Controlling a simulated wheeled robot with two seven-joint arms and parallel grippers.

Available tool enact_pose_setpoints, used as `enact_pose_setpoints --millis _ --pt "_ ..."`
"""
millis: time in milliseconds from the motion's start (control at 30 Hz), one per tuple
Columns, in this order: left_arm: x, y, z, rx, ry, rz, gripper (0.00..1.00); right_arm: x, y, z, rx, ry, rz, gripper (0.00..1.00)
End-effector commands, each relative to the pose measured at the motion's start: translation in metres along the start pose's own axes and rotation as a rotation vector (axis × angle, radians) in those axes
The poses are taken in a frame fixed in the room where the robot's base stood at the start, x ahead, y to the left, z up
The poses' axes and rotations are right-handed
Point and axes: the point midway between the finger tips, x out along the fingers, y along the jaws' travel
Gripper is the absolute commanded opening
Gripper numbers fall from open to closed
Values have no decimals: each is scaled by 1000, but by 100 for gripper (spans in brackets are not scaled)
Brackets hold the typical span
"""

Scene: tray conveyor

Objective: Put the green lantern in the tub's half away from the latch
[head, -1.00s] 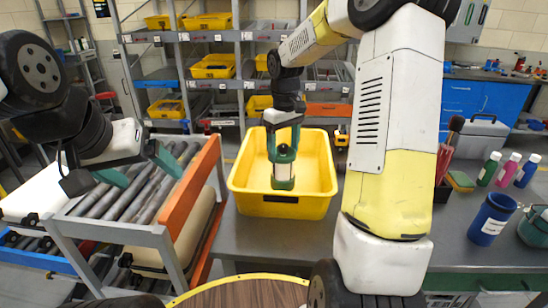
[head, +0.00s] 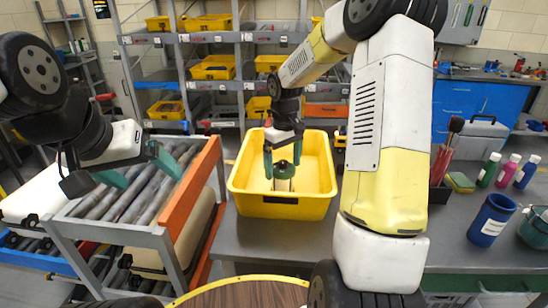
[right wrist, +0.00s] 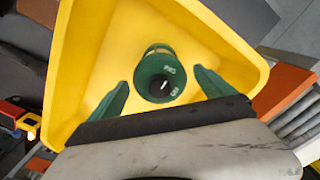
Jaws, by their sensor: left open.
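The green lantern (head: 284,172) stands upright inside the yellow tub (head: 236,187), around the middle of its width. Its green top also shows in the right wrist view (right wrist: 160,75). My right gripper (head: 282,172) reaches down into the tub from above. Its two green fingers are spread on either side of the lantern, with gaps visible in the right wrist view (right wrist: 163,85). A dark plate (head: 281,199) is on the tub's front wall; I cannot tell whether it is the latch. My left gripper (head: 138,168) is open and empty over the roller conveyor.
The roller conveyor (head: 120,200) with its orange side rail (head: 190,190) stands left of the tub. A blue cup (head: 491,220), several bottles and a grey toolbox (head: 483,133) are on the bench at right. Shelves with yellow bins (head: 212,67) stand behind.

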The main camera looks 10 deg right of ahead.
Motion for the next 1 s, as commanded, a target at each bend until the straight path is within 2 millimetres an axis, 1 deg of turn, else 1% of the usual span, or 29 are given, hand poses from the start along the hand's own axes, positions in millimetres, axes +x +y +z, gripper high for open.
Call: enact_pose_setpoints --millis 200,267,333,467,600,700,833,1000 --pt "0 0 0 0 0 0 87 -2 0 0 0 1 0 93" --pt "0 0 0 0 0 0 87 -5 0 -1 0 2 1 93" --pt "0 0 0 0 0 0 87 -14 0 -1 1 3 2 93" --pt "0 0 0 0 0 0 87 -39 0 -1 0 6 3 93" --pt "0 0 0 0 0 0 87 -70 0 -1 0 4 3 93" --pt "0 0 0 0 0 0 87 -90 0 -1 0 4 2 93" --pt "0 0 0 0 0 0 87 -110 0 -1 1 3 2 93" --pt "0 0 0 0 0 0 87 -124 -2 2 3 5 3 93"
